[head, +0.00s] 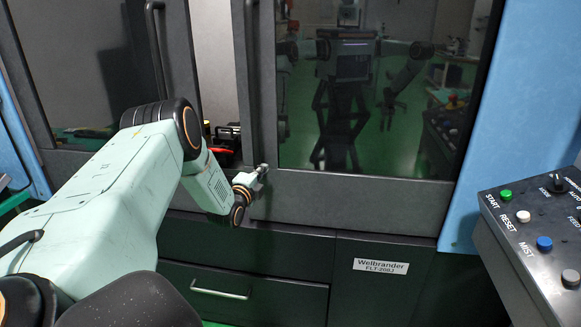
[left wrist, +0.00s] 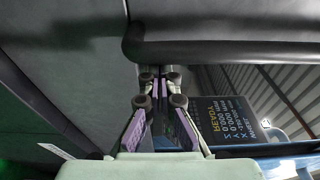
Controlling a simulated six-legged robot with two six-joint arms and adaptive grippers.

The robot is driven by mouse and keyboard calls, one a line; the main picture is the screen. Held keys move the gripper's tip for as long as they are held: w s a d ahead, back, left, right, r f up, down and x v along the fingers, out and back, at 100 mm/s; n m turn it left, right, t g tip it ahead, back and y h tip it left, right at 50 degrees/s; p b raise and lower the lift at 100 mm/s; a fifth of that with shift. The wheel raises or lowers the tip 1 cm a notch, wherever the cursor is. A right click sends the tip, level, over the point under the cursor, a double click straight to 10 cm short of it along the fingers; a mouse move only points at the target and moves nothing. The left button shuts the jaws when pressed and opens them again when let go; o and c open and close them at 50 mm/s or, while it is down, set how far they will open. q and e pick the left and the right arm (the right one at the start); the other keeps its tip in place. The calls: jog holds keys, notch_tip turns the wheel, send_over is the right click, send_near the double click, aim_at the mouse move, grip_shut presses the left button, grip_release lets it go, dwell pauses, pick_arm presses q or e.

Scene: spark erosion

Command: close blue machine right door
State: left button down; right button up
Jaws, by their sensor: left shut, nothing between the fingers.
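The blue machine's right door (head: 345,198) has a dark frame and a large reflective window. Its upright dark handle (head: 251,80) runs along its left edge. An open gap (head: 215,70) shows between it and the left door (head: 85,70). My left gripper (head: 263,170) is at the lower left of the right door, near the handle's lower end. Its fingers are shut and empty; I cannot tell whether they touch the door. In the left wrist view, the fingers (left wrist: 161,84) point toward a dark rounded surface. My right gripper is not in view.
A control panel (head: 545,235) with several coloured buttons juts out at the right. A drawer with a pale handle (head: 220,291) is below the doors. Red and dark parts (head: 222,150) show inside the gap. The left wrist view shows a screen (left wrist: 228,118).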

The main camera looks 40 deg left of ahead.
pick_arm(q)
jog(key=s+a, duration=0.6)
jog(key=a, duration=0.6)
jog(key=shift+s+p, duration=0.35)
jog(key=shift+s, duration=0.05)
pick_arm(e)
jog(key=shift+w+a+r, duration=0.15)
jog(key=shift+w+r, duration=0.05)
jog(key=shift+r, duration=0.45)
pick_arm(q)
jog(key=shift+s, duration=0.1)
